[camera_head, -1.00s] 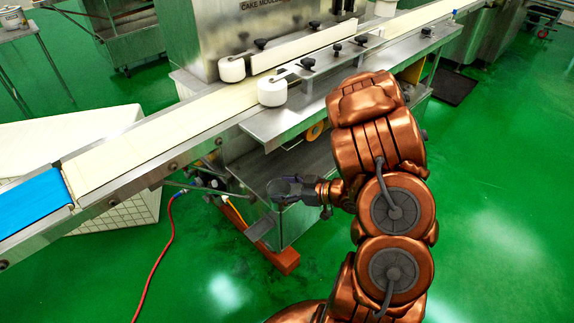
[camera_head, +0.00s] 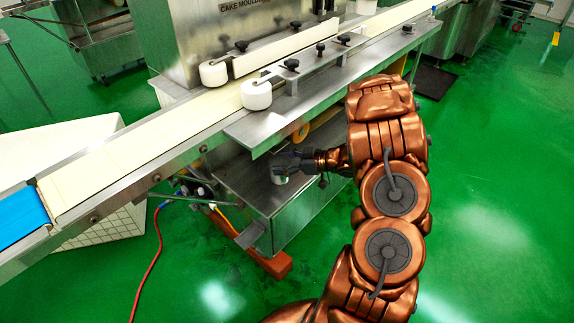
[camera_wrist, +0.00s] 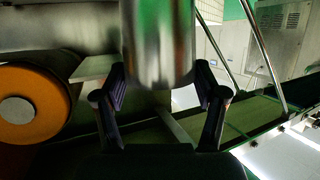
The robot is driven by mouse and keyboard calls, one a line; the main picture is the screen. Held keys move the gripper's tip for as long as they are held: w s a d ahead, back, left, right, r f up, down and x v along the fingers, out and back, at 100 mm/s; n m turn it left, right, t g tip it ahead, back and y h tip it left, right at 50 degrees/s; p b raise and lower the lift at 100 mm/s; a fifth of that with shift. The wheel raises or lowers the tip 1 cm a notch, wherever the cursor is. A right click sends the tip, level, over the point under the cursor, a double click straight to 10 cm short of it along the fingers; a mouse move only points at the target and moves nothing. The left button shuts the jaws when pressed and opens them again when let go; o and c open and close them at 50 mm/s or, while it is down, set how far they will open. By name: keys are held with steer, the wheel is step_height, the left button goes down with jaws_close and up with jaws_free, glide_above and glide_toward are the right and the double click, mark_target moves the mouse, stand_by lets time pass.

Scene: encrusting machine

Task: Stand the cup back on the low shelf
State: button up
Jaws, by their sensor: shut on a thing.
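The metal cup (camera_wrist: 158,45) fills the upper middle of the wrist view, shiny with a green reflection. My gripper (camera_wrist: 160,92) is shut on it, with one dark finger on each side. In the head view my gripper (camera_head: 284,162) is under the machine's side plate, and a small pale part of the cup (camera_head: 279,179) shows below the fingers. The low shelf (camera_head: 238,178) is the flat metal top of the lower cabinet, beneath the cup. I cannot tell whether the cup touches it.
The steel side plate (camera_head: 262,128) overhangs my gripper. An orange roller (camera_wrist: 30,105) is close on the left in the wrist view. The conveyor (camera_head: 120,165) runs along the machine. A red hose (camera_head: 157,255) lies on the open green floor.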

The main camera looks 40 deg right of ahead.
mark_target(287, 164)
steer(key=shift+w+d, duration=0.5)
steer(key=shift+d, duration=0.15)
steer(key=shift+w+d, duration=0.45)
steer(key=shift+d, duration=0.2)
steer(key=shift+f+b, duration=0.55)
steer(key=shift+f, duration=1.35)
steer(key=o, duration=1.3)
steer(key=shift+f, duration=0.1)
steer(key=shift+o, duration=0.2)
